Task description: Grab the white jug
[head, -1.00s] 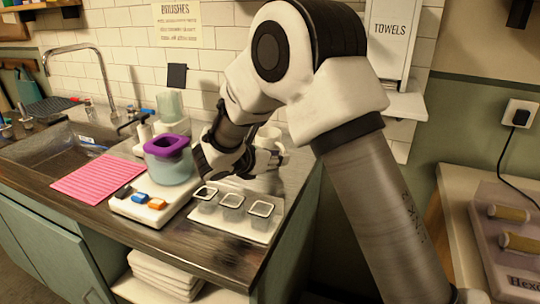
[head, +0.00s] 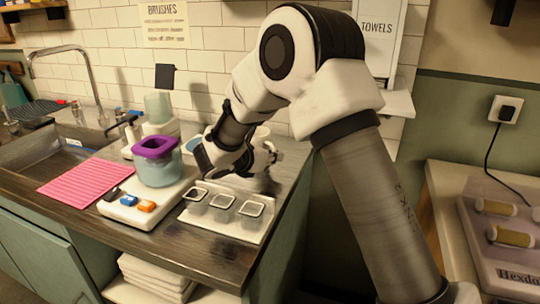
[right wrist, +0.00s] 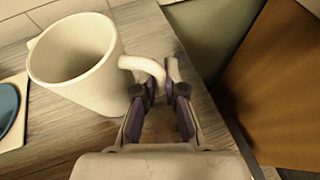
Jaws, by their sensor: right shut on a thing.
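The white jug (right wrist: 85,65) stands out large in the right wrist view, open at the top, with its handle on the right side. My right gripper (right wrist: 165,85) is shut on that handle. Whether the jug's base touches the counter is not clear. In the head view my right gripper (head: 272,158) is over the back right of the counter and hides most of the jug; only a pale bit of the jug (head: 262,132) shows behind it. My left gripper is in neither view.
A white rack with several small clear cups (head: 222,208) stands in front of the gripper. A purple-lidded container (head: 158,165) sits on a white scale to the left. A blue round thing (right wrist: 8,105) lies left of the jug. The counter's right edge is close.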

